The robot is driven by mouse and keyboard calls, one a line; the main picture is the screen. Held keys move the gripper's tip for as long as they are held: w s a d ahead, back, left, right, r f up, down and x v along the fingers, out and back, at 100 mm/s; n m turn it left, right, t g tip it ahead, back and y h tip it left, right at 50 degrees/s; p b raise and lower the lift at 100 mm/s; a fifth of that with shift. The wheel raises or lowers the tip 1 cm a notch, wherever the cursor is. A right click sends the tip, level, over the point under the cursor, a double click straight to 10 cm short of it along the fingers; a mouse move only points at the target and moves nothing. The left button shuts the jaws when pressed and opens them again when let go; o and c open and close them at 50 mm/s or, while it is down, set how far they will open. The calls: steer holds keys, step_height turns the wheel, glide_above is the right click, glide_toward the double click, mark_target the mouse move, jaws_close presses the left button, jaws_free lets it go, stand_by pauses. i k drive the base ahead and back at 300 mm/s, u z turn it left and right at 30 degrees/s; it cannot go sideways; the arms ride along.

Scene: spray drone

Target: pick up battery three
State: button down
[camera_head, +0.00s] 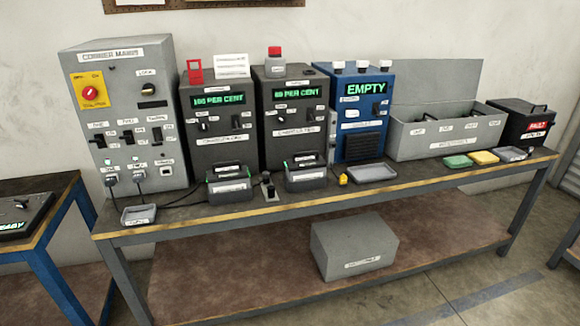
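I cannot make out a label reading battery three. Two dark, block-shaped units, a left one (229,184) and a right one (305,177), sit on the bench in front of the chargers, with white labels too small to read. A black box with a handle and a red FAULT label (520,121) stands at the bench's right end. A grey bin with its lid up (447,134) has several small labels on its front; its inside is mostly hidden. My gripper is not in view.
The bench (330,205) holds a grey cabinet (125,110), two dark chargers (216,112) (290,112) with green displays and a blue unit reading EMPTY (362,110). Small trays, cloths and cables lie near its front edge. A grey box (353,245) sits on the lower shelf.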

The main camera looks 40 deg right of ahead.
mark_target(312, 167)
steer(key=u, duration=0.7)
steer(key=k, duration=1.05)
steer(key=z, duration=1.35)
steer(key=i, duration=1)
